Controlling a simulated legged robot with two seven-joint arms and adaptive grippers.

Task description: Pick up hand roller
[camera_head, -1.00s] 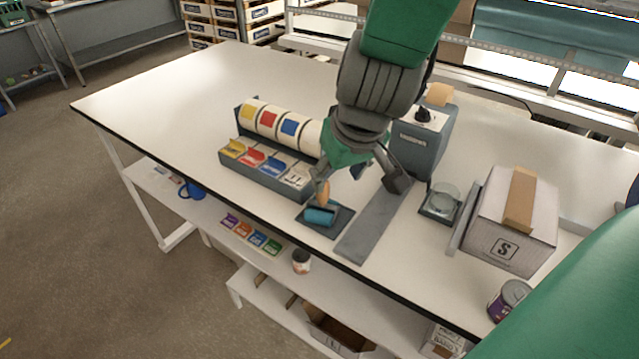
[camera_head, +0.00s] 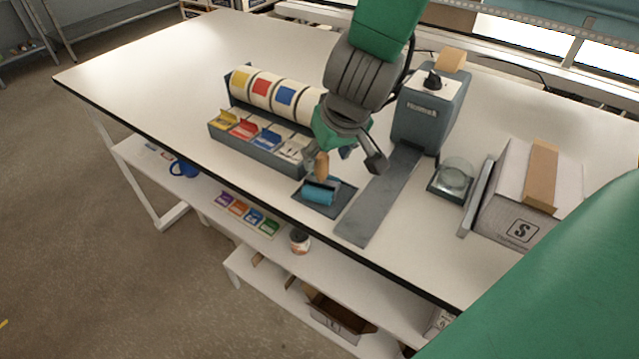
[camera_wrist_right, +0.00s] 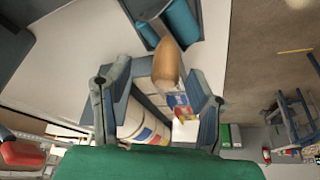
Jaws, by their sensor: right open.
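The hand roller has a blue cylinder (camera_head: 318,193) and a wooden handle (camera_head: 321,166) that stands up from it. It rests on a dark pad (camera_head: 343,203) near the table's front edge. My right gripper (camera_head: 350,157) is open just above and behind the roller, close to the handle. In the right wrist view, the wooden handle (camera_wrist_right: 167,64) shows ahead of the open fingers (camera_wrist_right: 160,100), roughly between them, with no grip on it. The blue cylinder (camera_wrist_right: 181,22) is beyond it. My left gripper is not in view.
A grey dispenser (camera_head: 253,144) with coloured labels and rolls stands left of the roller. A grey strip (camera_head: 378,205) leads to a grey machine (camera_head: 428,115) on the right. A glass dish (camera_head: 456,174) and a cardboard box (camera_head: 515,205) stand farther right. The table's left part is clear.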

